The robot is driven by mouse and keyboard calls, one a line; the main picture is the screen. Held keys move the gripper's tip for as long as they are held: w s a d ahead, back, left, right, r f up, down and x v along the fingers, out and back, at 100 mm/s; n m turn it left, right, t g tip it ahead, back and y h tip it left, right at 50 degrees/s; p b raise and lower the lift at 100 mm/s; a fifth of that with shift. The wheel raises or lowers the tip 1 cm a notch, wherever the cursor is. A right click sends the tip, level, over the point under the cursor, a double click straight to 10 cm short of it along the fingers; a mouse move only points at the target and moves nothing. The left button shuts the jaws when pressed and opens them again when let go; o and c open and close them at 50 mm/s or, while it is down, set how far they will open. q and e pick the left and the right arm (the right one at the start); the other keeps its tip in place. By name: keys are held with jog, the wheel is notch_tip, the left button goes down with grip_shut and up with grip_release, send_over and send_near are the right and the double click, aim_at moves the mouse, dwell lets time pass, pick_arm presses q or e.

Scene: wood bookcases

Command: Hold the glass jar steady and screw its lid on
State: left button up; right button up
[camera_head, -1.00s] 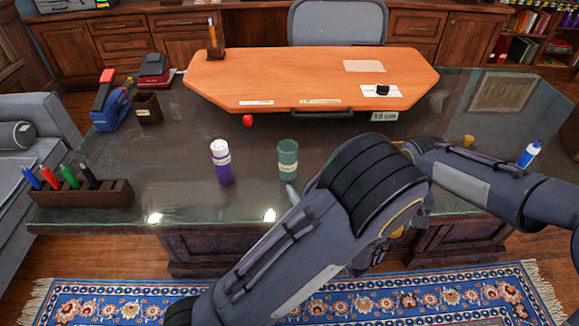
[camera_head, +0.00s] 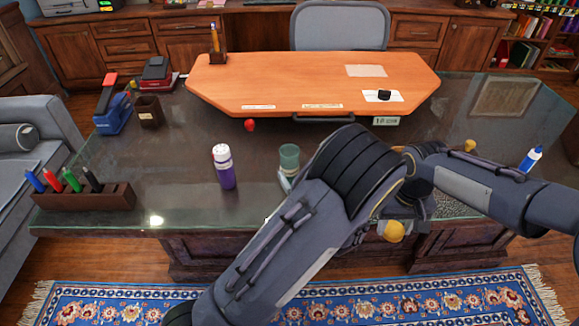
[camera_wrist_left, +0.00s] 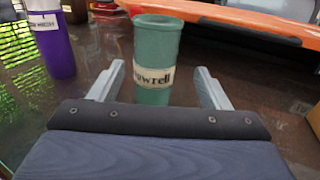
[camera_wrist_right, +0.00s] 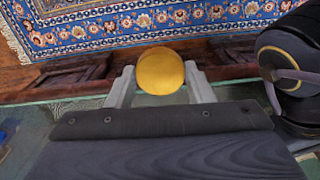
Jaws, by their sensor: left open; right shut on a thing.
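A green glass jar (camera_head: 289,158) with a cream label stands upright on the glass-topped desk. It also shows in the left wrist view (camera_wrist_left: 155,45). My left gripper (camera_wrist_left: 159,68) is open, with one finger on each side of the jar's lower part; I see no grip on it. In the head view one pale fingertip shows beside the jar's base, and my forearm hides the rest. My right gripper (camera_wrist_right: 159,70) is shut on a round yellow lid (camera_wrist_right: 160,71) near the desk's front edge. The lid also shows in the head view (camera_head: 394,231).
A purple bottle with a white top (camera_head: 223,168) stands left of the jar. A pen holder (camera_head: 85,196) is at the left, a blue-and-white bottle (camera_head: 531,158) at the right. A small yellow thing (camera_head: 469,146) lies on the desk. An orange raised board (camera_head: 290,85) stands behind.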

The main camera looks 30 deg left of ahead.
aim_at(293, 168)
pick_arm(q)
jog(key=x, duration=0.4)
jog(key=shift+s+a+r, duration=0.15)
jog(key=shift+s+r, duration=0.05)
jog(key=shift+s, duration=0.1)
pick_arm(e)
jog(key=shift+r, duration=0.2)
pick_arm(q)
jog(key=shift+w+a, duration=0.4)
jog(key=shift+a, duration=0.05)
jog(key=c, duration=1.1)
jog(key=shift+c, duration=0.2)
